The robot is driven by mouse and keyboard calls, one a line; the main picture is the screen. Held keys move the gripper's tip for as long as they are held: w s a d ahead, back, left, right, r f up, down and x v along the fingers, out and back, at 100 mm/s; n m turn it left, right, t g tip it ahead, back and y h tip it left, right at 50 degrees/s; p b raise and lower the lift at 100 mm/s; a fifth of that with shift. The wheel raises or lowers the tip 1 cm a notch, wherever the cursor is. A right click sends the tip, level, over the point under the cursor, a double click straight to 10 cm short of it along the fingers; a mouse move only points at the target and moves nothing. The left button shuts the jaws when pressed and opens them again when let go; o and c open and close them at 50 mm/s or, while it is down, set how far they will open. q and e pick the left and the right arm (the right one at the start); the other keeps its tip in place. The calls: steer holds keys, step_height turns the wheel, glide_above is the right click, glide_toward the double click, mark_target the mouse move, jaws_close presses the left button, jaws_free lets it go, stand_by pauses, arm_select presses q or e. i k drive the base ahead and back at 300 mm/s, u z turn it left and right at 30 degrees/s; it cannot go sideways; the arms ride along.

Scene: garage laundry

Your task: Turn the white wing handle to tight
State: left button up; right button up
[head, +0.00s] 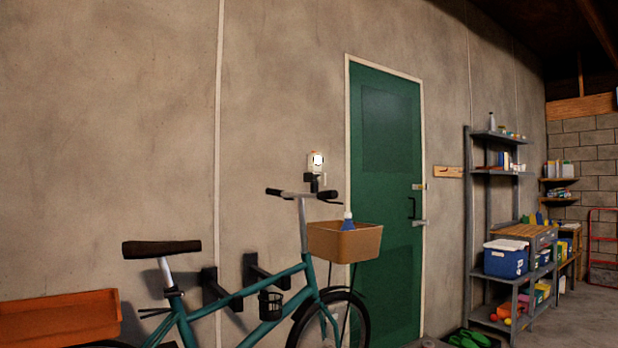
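I cannot make out a white wing handle anywhere in the head view. A small white fitting (317,162) with a bright face shows on or in front of the wall, just above the bicycle's handlebar. It is too small to tell what it is. Neither of my grippers is in view.
A teal bicycle (247,293) with a tan basket (344,242) stands along the concrete wall. An orange tray (60,318) is at lower left. Behind is a closed green door (385,180).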

mark_target(322, 179)
steer(key=u, duration=0.55)
steer(key=i, duration=1.65)
steer(key=z, duration=0.6)
